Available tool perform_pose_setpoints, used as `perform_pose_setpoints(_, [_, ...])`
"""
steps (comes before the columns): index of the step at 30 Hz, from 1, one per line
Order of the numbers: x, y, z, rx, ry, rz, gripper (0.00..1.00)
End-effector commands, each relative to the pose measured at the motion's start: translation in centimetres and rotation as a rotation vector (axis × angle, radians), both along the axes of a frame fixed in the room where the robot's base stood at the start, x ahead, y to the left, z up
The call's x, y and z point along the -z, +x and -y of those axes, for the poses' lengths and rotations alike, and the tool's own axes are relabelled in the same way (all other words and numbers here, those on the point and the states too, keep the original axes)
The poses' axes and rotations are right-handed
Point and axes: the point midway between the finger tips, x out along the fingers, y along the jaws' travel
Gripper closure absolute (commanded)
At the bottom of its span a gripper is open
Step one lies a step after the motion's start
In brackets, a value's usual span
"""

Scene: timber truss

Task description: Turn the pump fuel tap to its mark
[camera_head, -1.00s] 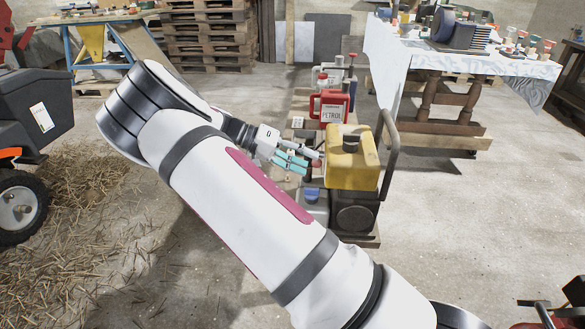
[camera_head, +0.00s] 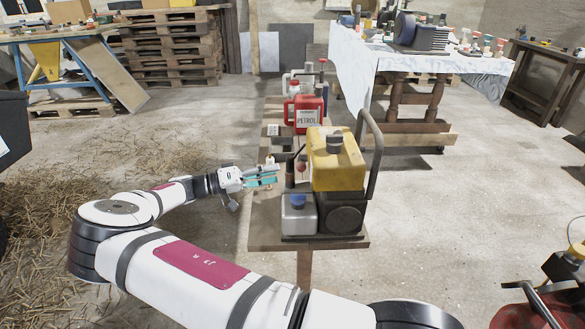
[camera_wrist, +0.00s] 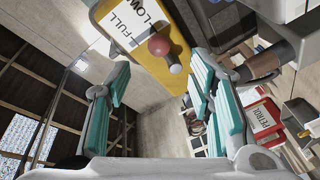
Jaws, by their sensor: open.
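The pump's yellow tank (camera_head: 338,165) stands on a black engine body at the end of a wooden plank. The knob also shows as a small red spot (camera_head: 301,165) in the head view. My gripper (camera_head: 276,176) is open and empty, left of the tank. In the wrist view its teal fingers (camera_wrist: 160,80) lie either side of the knob's line, apparently short of it.
A grey can with a blue cap (camera_head: 298,214) stands in front of the tank. A black bar handle (camera_head: 376,150) rises on the right. A red petrol can (camera_head: 305,112) stands behind on the plank. Open floor lies left of the plank.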

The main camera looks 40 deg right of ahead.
Motion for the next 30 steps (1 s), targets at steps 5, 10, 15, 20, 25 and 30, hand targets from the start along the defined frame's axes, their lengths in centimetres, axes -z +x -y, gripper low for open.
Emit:
perform_pose_setpoints(5, [0.0,-1.2,3.3,0.004,0.0,-0.002,0.52])
perform_pose_setpoints(10, [0.0,-1.8,5.6,0.003,-0.001,-0.002,0.52])
perform_pose_setpoints(15, [0.0,-2.1,6.7,0.001,0.0,-0.001,0.52])
perform_pose_setpoints(20, [0.0,-2.2,6.9,0.0,0.0,-0.001,0.52])
perform_pose_setpoints(25, [0.0,-2.2,6.9,0.0,0.0,-0.001,0.54])
perform_pose_setpoints(30, [0.0,-2.2,6.9,0.001,0.001,-0.001,0.93])
